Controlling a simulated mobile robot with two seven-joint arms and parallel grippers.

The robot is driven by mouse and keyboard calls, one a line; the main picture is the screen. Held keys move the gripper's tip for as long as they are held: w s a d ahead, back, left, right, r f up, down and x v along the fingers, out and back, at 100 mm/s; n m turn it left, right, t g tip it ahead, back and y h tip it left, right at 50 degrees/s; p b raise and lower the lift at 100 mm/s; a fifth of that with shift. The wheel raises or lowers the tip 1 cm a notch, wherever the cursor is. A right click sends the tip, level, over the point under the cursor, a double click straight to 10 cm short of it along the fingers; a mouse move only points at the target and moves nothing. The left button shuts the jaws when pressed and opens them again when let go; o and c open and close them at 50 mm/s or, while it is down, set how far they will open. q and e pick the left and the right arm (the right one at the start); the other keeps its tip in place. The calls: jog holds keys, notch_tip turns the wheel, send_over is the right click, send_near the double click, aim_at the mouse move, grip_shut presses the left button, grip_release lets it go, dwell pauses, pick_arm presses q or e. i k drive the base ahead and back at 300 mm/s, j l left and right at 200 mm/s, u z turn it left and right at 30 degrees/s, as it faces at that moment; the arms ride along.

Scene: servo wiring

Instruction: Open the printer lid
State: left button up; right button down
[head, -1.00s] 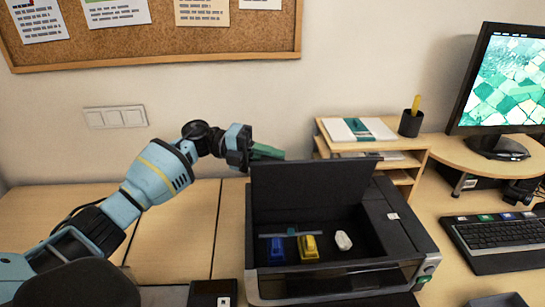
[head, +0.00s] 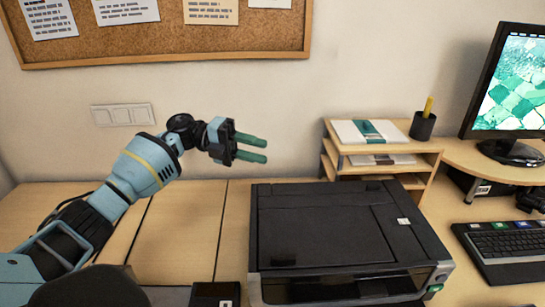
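The printer (head: 410,235) is a black box with a grey front on the desk in the head view. Its lid (head: 320,235) lies flat and shut over the top, so the inside is hidden. My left gripper (head: 265,150) is in the air above and behind the printer's back left corner, clear of the lid. Its two green fingers point right and are apart with nothing between them. My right gripper is not in view.
A wooden shelf (head: 333,158) with papers and a dark pen cup (head: 422,126) stands behind the printer to the right. A monitor (head: 510,85) and keyboard (head: 505,247) are at the right. The desk (head: 180,235) left of the printer is mostly bare.

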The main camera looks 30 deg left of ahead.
aim_at(325, 237)
jog(key=k, duration=1.5)
